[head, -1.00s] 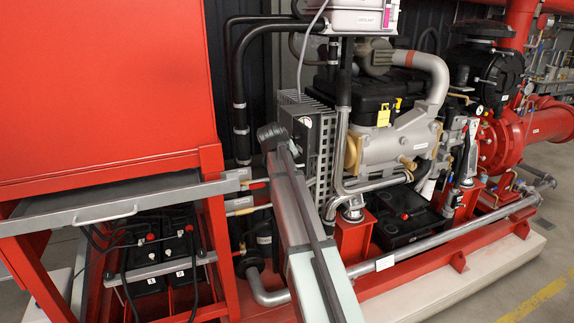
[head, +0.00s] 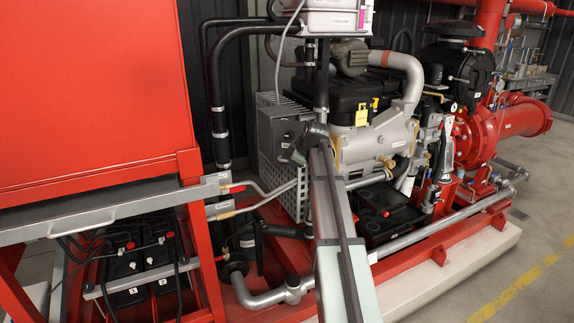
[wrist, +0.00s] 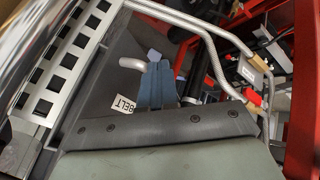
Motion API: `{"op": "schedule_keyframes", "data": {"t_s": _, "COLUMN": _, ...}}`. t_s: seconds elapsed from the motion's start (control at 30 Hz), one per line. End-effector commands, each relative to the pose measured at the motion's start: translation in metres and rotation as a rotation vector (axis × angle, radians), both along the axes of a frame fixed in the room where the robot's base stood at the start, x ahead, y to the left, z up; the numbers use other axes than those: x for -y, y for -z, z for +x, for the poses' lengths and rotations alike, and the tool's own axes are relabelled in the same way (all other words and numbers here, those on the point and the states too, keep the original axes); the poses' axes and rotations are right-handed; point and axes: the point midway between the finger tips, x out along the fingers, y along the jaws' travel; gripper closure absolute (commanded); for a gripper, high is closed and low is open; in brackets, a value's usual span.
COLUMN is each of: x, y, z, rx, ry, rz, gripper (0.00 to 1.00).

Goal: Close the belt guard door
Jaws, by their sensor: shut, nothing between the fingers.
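The belt guard is a grey metal box with a slotted side (head: 279,186), left of the engine in the head view. In the wrist view, its slotted metal strip (wrist: 68,62) runs along the left. A dark grey panel beside the strip carries a white label reading "BELT" (wrist: 121,106). My gripper (wrist: 160,70) is shut and empty, with its blue-grey fingers together over this panel. A short pale grey bar, perhaps a handle (wrist: 132,63), lies just left of the fingertips; contact is unclear. My wrist hides part of the guard in the head view, and the door's exact angle is unclear.
The engine (head: 375,140) stands right of my arm. Pipes with a red-handled valve (wrist: 254,97) lie right of the fingers. A red cabinet (head: 90,90) and a grey rail with a handle (head: 90,222) are on the left, above batteries (head: 125,265).

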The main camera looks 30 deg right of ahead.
Motion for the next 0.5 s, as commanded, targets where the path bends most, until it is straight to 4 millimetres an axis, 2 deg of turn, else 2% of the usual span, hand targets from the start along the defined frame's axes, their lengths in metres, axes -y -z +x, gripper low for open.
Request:
{"op": "schedule_keyframes", "data": {"t_s": 0.1, "x": 0.017, "y": -0.001, "z": 0.009, "rx": 0.0, "ry": -0.109, "rz": 0.001, "gripper": 1.0}}
{"op": "schedule_keyframes", "data": {"t_s": 0.5, "x": 0.051, "y": -0.001, "z": 0.034, "rx": 0.0, "ry": -0.463, "rz": 0.0, "gripper": 1.0}}
